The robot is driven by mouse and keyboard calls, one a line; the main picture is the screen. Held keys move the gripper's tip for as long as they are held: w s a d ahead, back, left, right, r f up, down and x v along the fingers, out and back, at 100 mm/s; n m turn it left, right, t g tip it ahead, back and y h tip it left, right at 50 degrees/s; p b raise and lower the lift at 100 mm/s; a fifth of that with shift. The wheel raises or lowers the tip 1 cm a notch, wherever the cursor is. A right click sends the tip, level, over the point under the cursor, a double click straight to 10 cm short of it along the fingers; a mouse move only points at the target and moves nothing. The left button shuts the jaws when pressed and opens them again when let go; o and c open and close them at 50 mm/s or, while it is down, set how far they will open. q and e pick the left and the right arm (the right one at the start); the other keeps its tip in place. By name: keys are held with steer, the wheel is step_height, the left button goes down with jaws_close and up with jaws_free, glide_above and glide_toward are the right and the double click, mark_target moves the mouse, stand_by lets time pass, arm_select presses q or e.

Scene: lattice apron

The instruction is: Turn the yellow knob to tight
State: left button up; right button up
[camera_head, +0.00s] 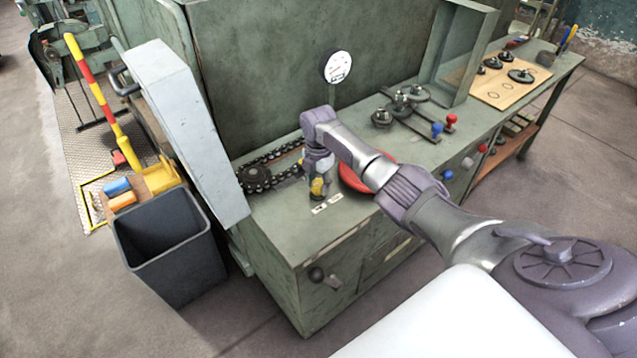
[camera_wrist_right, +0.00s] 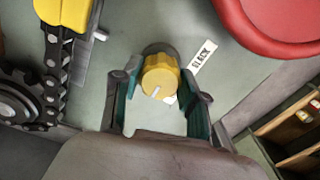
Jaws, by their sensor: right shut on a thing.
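The yellow knob (camera_head: 317,187) sits on the green bench top, below my right gripper (camera_head: 319,178). In the right wrist view the yellow knob (camera_wrist_right: 161,74) is between the two fingers of my right gripper (camera_wrist_right: 158,84), which is shut on it. A white pointer mark on the knob faces the lower left in that view. A label reading SLACK (camera_wrist_right: 204,56) lies at the knob's upper right. A second white label (camera_wrist_right: 170,99) is mostly hidden below the knob. My left gripper is not in view.
A red disc (camera_head: 366,174) lies right beside my right arm. A chain on a sprocket (camera_head: 255,179) is to the left. A round gauge (camera_head: 336,67) stands behind. Red and blue knobs (camera_head: 437,130) and black handwheels (camera_head: 382,116) are farther right. A grey bin (camera_head: 165,245) stands at left.

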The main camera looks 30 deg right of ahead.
mark_target(318, 183)
steer(key=o, duration=1.1)
steer(key=shift+o, duration=0.2)
step_height(318, 183, up, 12)
